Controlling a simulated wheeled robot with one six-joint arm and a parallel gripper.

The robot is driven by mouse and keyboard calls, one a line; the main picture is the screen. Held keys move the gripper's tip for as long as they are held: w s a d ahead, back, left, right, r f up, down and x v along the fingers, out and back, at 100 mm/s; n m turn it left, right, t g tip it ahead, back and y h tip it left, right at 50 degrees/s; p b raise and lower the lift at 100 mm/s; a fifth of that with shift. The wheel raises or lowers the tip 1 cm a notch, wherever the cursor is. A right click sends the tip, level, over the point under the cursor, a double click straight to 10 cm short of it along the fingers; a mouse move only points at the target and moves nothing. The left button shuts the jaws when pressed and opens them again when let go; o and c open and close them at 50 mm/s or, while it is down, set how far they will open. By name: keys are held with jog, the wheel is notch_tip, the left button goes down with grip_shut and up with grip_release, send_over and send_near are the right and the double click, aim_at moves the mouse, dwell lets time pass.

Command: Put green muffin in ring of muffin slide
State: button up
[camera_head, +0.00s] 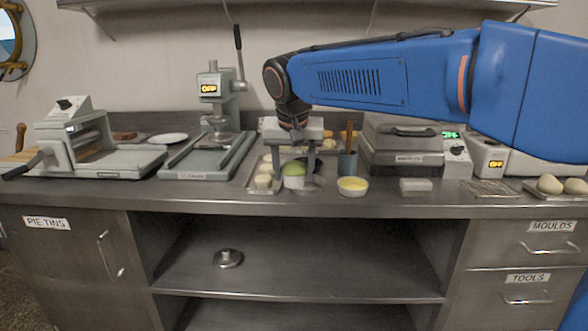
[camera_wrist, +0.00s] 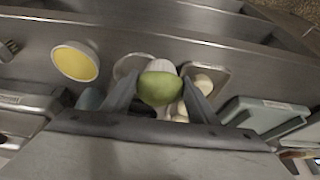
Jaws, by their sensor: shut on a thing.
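The green muffin (camera_head: 295,167) has a rounded green top and a pale, ridged cup. My gripper (camera_head: 296,173) is shut on it, one finger on each side, just above or at the counter; I cannot tell if the muffin touches the tray below. In the wrist view the muffin (camera_wrist: 160,90) sits between my fingertips (camera_wrist: 161,84), its white cup pointing away from the palm. A grey slide-like board (camera_head: 180,170) with raised rails lies left of my gripper, under a lever press (camera_head: 222,90). I cannot make out a ring for certain.
A tray (camera_head: 252,186) with pale buns lies under and beside my gripper. A bowl of yellow liquid (camera_head: 352,187) and a grey cup (camera_head: 347,165) stand close on the right. A waffle iron (camera_head: 400,155) is further right, a roller machine (camera_head: 90,150) far left.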

jog(key=o, duration=0.8)
jog(key=shift+f, duration=0.1)
jog(key=shift+r, duration=0.35)
jog(key=v, duration=1.2)
jog(key=s+d+f, duration=0.9)
jog(key=d+f, duration=0.1)
jog(key=d, duration=0.3)
jog(key=s+d+f, duration=0.8)
jog(key=d+f, duration=0.1)
jog(key=d, duration=0.4)
jog(key=s+d+f, duration=0.3)
jog(key=s+f, duration=0.5)
jog(key=f, duration=0.3)
jog(key=shift+s+d+f, duration=0.3)
jog(key=shift+d, duration=0.1)
